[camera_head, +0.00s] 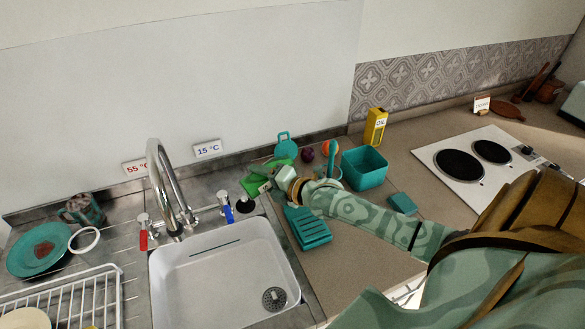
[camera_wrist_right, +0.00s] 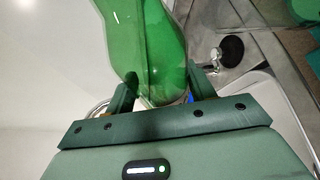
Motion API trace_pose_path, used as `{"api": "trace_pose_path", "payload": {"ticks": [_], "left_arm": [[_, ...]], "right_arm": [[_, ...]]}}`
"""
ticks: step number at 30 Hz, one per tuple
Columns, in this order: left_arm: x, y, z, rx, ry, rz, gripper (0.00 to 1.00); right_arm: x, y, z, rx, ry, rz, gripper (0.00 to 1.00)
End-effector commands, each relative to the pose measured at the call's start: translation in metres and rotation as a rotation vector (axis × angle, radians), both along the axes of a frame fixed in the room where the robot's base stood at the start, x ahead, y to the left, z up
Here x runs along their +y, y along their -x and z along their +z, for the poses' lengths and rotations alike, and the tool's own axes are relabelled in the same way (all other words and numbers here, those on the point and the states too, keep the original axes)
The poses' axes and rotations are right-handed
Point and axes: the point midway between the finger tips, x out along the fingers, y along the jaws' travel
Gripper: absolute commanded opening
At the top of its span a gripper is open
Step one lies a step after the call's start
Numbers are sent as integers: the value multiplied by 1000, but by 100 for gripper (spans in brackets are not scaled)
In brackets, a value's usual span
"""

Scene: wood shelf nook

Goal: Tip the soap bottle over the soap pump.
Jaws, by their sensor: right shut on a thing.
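The soap bottle (camera_head: 251,186) is green and see-through, and it is tilted towards the sink side in the head view. My right gripper (camera_head: 268,180) is shut on it; in the wrist view the bottle (camera_wrist_right: 150,40) sits between the two fingers (camera_wrist_right: 160,88). The soap pump (camera_head: 245,204) is a dark round fitting on the metal sink rim, just below the bottle in the head view. It also shows in the wrist view (camera_wrist_right: 231,49), to the right of the bottle. I cannot tell whether the bottle's mouth is exactly over it. My left gripper is not in view.
The tap (camera_head: 168,190) and its blue handle (camera_head: 227,212) stand left of the pump. The white sink (camera_head: 215,290) is in front. A teal soap dish (camera_head: 307,228), a teal bin (camera_head: 364,168) and a yellow oil box (camera_head: 375,127) stand near my right arm.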

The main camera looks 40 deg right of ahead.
Motion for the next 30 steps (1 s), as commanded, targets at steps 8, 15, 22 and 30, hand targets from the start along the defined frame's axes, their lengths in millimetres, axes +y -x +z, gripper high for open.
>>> {"api": "trace_pose_path", "payload": {"ticks": [8,15,22,30], "left_arm": [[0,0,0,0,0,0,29],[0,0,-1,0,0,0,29],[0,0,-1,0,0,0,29],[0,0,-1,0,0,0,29]], "right_arm": [[0,0,3,-4,-17,1,22],[0,0,4,-5,-33,0,22],[0,0,6,-7,-47,1,22],[0,0,7,-9,-63,0,22]]}}
